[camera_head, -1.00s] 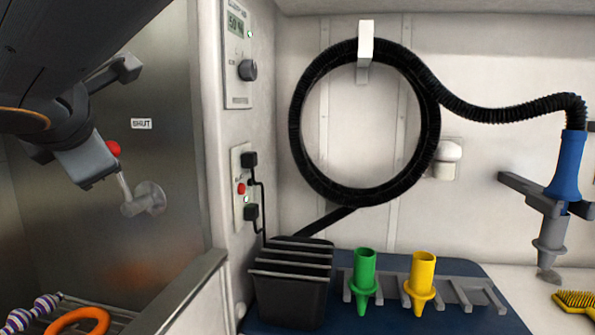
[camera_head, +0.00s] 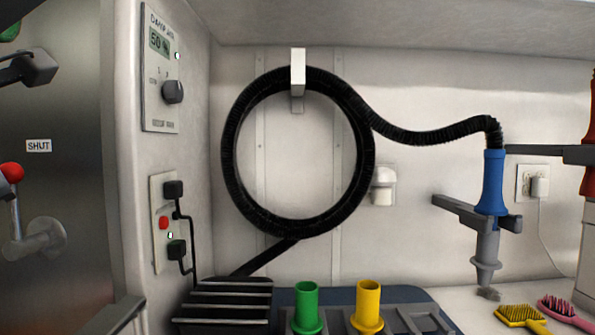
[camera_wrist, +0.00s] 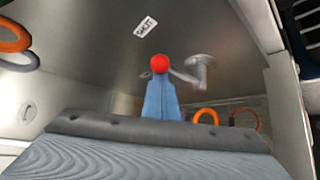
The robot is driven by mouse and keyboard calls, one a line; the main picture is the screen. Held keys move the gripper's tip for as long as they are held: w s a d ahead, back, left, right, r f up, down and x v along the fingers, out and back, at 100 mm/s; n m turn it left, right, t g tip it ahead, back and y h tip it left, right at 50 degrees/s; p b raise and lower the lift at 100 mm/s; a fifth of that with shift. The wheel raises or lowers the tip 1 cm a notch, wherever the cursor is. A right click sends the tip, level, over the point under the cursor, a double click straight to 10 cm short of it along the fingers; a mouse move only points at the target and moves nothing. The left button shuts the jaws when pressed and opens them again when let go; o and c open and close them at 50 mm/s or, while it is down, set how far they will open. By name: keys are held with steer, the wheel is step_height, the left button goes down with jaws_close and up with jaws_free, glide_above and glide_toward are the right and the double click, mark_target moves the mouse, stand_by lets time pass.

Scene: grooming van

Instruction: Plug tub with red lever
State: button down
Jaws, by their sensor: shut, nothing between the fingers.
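The red lever has a red ball knob (camera_head: 12,172) on a short metal arm, joined to a round steel hub (camera_head: 40,238). It is on the tub's steel wall at the left edge of the head view, with the knob above and left of the hub. A SHUT label (camera_head: 38,145) is just above. In the wrist view, the red knob (camera_wrist: 160,63) shows right at the tips of my gripper (camera_wrist: 160,84), with the hub (camera_wrist: 202,68) to its right. My gripper is shut and empty; I cannot tell whether it touches the knob.
A control panel (camera_head: 160,70) and a socket plate (camera_head: 163,222) with black plugs are on the side wall. A coiled black hose (camera_head: 232,150) hangs behind. Green (camera_head: 306,305) and yellow (camera_head: 368,305) nozzles stand at the front. An orange ring (camera_wrist: 207,116) shows beyond my gripper.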

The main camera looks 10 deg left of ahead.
stand_by(0.3)
steer(key=s+d+r, duration=0.1)
steer(key=s+d, duration=0.3)
steer(key=s, duration=0.4)
steer(key=shift+s+d+b, duration=0.15)
steer(key=shift+d+b, duration=0.1)
steer(key=shift+b, duration=0.2)
steer(key=shift+r, duration=0.1)
